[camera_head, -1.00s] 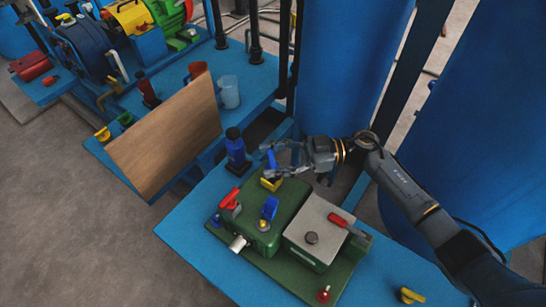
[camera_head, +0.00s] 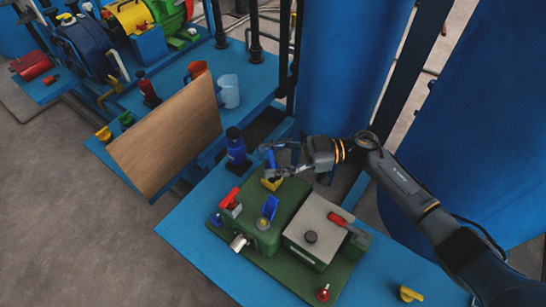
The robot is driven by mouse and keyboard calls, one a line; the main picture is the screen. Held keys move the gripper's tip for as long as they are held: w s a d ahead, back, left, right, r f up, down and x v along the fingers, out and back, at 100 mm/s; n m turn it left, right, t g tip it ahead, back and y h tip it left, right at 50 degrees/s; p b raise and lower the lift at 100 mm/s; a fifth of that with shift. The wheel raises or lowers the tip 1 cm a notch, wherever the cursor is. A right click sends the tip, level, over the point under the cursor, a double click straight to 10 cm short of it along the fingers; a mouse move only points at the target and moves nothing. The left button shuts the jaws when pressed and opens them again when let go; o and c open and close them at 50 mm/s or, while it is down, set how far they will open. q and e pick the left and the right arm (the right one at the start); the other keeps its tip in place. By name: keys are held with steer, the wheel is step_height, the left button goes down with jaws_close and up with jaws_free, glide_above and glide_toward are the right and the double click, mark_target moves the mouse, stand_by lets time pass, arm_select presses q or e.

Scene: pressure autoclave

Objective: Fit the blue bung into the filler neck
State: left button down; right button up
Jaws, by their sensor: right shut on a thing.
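My right gripper (camera_head: 270,169) comes in from the right, above the back edge of the green machine (camera_head: 290,196). It is shut on a small upright blue piece (camera_head: 271,158), which looks like the blue bung; the fingers partly hide it. Just below is a yellow block (camera_head: 271,184); I cannot tell if they touch. On the machine's top, a small round pale-rimmed fitting (camera_head: 263,223) looks like the filler neck, with a tilted blue flap (camera_head: 270,206) beside it. My left gripper is not in view.
The machine carries a red-handled valve (camera_head: 231,200), a grey plate (camera_head: 318,225) and a red lever (camera_head: 340,220). A dark blue bottle (camera_head: 236,147) stands behind it. A brown board (camera_head: 165,147) leans at left. The blue bench (camera_head: 195,245) is bare at front left.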

stand_by(0.5)
steer(key=shift+f+b, duration=0.6)
steer(key=shift+f, duration=0.5)
steer(key=shift+r, duration=0.1)
steer(key=shift+r+p, duration=0.65)
steer(key=shift+p, duration=0.2)
steer(key=shift+p, duration=0.35)
stand_by(1.3)
steer(key=shift+f+b, duration=0.55)
steer(key=shift+f, duration=0.2)
steer(key=o, duration=1.2)
steer(key=shift+o, duration=0.3)
steer(key=shift+f, duration=0.1)
